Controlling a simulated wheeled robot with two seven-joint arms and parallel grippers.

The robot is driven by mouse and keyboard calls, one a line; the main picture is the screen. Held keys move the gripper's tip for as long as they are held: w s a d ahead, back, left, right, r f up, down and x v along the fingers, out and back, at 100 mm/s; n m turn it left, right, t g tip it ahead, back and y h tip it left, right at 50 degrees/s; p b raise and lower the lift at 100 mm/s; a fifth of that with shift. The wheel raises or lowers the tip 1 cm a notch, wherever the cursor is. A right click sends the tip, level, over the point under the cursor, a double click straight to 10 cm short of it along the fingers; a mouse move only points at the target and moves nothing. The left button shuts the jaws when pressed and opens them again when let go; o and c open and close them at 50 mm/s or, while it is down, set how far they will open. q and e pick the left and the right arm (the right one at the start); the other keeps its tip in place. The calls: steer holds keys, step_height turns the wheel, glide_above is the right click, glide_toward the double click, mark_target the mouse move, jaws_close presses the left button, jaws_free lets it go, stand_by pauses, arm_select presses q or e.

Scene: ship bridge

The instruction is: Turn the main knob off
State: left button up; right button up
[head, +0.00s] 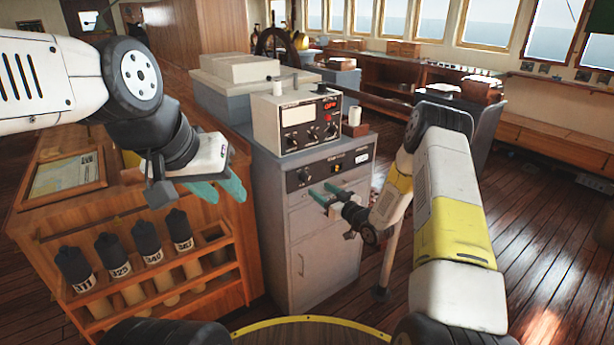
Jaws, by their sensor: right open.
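A grey cabinet (318,240) stands in the middle of the head view. Its black front strip (318,172) carries a dark knob (302,175) at the left and a small yellow light or button. A beige instrument box (297,120) with a red display and several small dark knobs sits on top. No readable label shows which knob is the main one. My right gripper (318,189) is open and empty, its green fingers just below the strip, near the dark knob; contact cannot be told. My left gripper (228,200) is open and empty, left of the cabinet.
A wooden rack (150,290) with several black-capped cylinders stands at the left, below my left arm. White cylinders (354,116) stand beside and on the instrument. A ship's wheel (276,45) and wooden desks are behind. The wooden floor (560,240) at the right is clear.

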mark_target(308, 181)
steer(key=x, duration=0.7)
steer(key=shift+w+a, duration=0.25)
steer(key=shift+c, duration=0.4)
jaws_close()
